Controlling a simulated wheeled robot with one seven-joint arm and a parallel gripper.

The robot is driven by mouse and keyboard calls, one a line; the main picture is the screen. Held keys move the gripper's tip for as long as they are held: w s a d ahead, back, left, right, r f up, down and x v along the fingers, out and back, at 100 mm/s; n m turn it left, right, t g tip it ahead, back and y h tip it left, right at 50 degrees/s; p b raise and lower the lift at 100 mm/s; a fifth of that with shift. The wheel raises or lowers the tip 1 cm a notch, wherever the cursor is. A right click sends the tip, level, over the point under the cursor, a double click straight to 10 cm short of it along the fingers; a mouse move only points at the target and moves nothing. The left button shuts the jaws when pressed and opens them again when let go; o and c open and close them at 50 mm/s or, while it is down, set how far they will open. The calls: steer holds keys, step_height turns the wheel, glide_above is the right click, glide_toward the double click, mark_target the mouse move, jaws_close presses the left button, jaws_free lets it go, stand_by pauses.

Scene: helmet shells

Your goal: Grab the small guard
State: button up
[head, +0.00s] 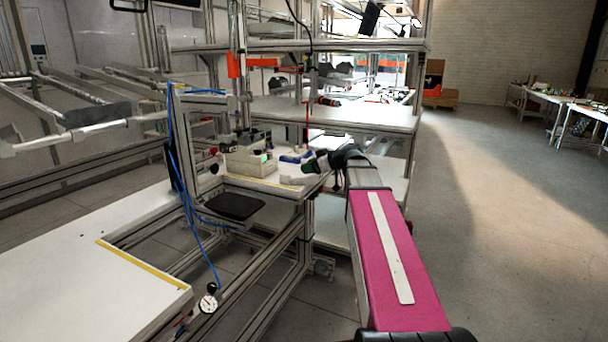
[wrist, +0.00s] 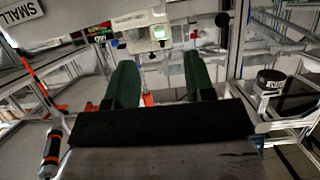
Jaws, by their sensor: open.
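I cannot pick out a small guard with certainty in either view. A sign reading "SMALL" (wrist: 18,12) shows at the top left of the wrist view, on a pale edge. My gripper (wrist: 158,78) is open, with two dark green fingers apart and nothing visible between them. In the head view my gripper (head: 312,167) is over the workbench, at the far end of my pink arm. A whitish item (head: 297,179) lies just left of the fingers there; its kind is unclear.
A pale machine (head: 250,157) with a green light stands on the bench, left of my gripper. Shelves (head: 340,115) rise behind it. A black pad (head: 236,206) and blue hoses (head: 187,200) are at the left. The floor (head: 500,230) at right is clear.

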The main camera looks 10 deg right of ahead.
mark_target(287, 174)
steer(key=x, duration=0.4)
steer(key=shift+w+a+f, duration=0.15)
steer(key=shift+a+f, duration=0.05)
steer(key=shift+a, duration=0.05)
steer(key=shift+f+x, duration=0.2)
steer(key=shift+x, duration=1.15)
steer(key=shift+f+x, duration=0.2)
steer(key=shift+x, duration=1.15)
steer(key=shift+s, duration=0.2)
jaws_close()
